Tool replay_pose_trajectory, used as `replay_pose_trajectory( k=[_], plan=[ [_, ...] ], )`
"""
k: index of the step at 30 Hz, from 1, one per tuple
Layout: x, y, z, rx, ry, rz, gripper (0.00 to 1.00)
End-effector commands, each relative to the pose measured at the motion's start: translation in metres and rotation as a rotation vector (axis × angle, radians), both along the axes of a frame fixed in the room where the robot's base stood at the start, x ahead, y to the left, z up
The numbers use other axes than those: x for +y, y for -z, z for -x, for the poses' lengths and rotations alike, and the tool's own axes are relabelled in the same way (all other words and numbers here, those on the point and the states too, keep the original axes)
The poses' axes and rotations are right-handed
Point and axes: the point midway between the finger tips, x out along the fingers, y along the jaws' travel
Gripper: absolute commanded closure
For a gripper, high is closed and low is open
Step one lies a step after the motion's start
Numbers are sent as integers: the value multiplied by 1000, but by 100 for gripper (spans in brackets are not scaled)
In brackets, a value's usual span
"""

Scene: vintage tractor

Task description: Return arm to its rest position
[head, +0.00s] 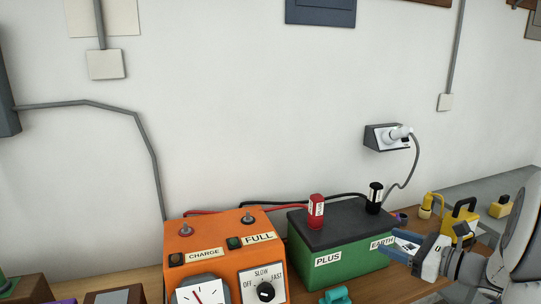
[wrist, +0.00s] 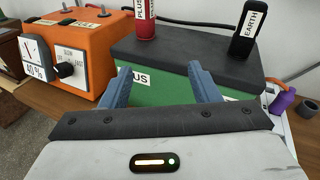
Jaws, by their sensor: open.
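My gripper (head: 404,247) is at the right of the head view, in front of the green battery's right end. In the wrist view my gripper (wrist: 160,88) has its two blue fingers apart with nothing between them. The green battery (head: 345,257) with a dark top stands on the wooden bench, labelled PLUS and EARTH. A red clamp (head: 316,211) and a black clamp (head: 375,198) stand on its top. The orange charger (head: 215,255) is to its left, with a dial gauge (head: 203,293) and a black knob (head: 265,292).
A teal item (head: 336,296) lies in front of the battery. Yellow items (head: 459,221) stand at the right behind my arm. A purple bottle (wrist: 283,102) is right of the battery.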

Motion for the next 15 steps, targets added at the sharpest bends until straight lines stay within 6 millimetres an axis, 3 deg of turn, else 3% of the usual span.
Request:
replay_pose_trajectory(
  k=[8,11,15],
  plan=[
    [80,11,33,14,-276,292,44],
    [110,19,54,4,-413,442,44],
    [150,33,100,-58,-686,744,44]
  ],
)
